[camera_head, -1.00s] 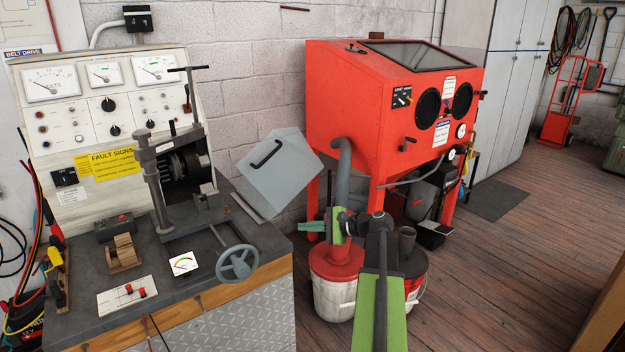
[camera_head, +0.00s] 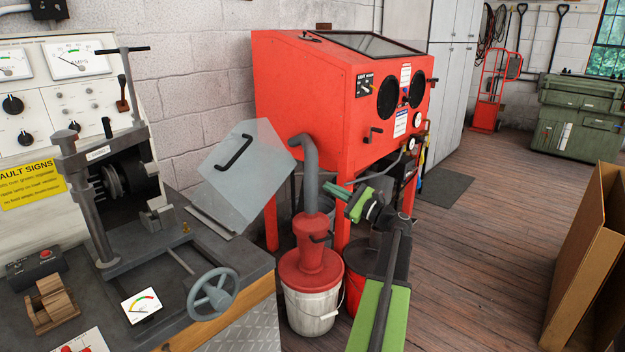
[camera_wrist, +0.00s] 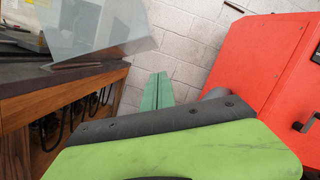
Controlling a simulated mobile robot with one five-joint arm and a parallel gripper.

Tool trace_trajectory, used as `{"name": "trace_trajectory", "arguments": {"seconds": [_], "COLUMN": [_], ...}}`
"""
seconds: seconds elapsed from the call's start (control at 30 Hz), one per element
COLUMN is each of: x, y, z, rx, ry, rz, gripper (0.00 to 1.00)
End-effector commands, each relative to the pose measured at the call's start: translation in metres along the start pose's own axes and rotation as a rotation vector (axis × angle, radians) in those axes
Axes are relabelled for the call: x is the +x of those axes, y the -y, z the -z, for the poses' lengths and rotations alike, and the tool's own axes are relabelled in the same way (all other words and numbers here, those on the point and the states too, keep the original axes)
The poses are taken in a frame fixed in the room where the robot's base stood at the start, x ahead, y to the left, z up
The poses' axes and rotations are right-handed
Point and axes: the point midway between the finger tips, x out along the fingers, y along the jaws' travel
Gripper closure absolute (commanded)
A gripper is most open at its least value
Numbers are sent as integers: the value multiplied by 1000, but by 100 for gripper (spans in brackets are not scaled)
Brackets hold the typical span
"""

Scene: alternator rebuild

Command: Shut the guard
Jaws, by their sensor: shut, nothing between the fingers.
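The guard (camera_head: 243,166) is a clear grey panel with a black handle (camera_head: 234,152). It stands tilted open at the right end of the test bench, beside the clamped alternator (camera_head: 122,180). The guard also shows at the upper left of the wrist view (camera_wrist: 95,28). My gripper (camera_head: 335,190) has green fingers, shut and empty, in front of the red cabinet. It is to the right of the guard and apart from it. In the wrist view the fingers (camera_wrist: 157,92) point toward the block wall, right of the guard.
The red blast cabinet (camera_head: 340,95) stands behind my arm. A red-lidded bucket (camera_head: 312,305) is on the floor between bench and arm. A handwheel (camera_head: 213,294) juts from the bench (camera_head: 255,268). A cardboard box (camera_head: 590,250) is at right; the wooden floor between is clear.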

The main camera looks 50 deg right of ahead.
Motion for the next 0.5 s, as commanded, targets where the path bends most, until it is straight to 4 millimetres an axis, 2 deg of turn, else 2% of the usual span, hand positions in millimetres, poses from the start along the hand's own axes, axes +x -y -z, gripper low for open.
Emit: {"name": "trace_trajectory", "arguments": {"seconds": [0.4, 0.5], "x": [101, 106], "y": [-10, -9], "z": [-6, -29], "rx": [3, 3], "ry": [10, 10], "rz": [-18, -17], "gripper": [100, 100]}}
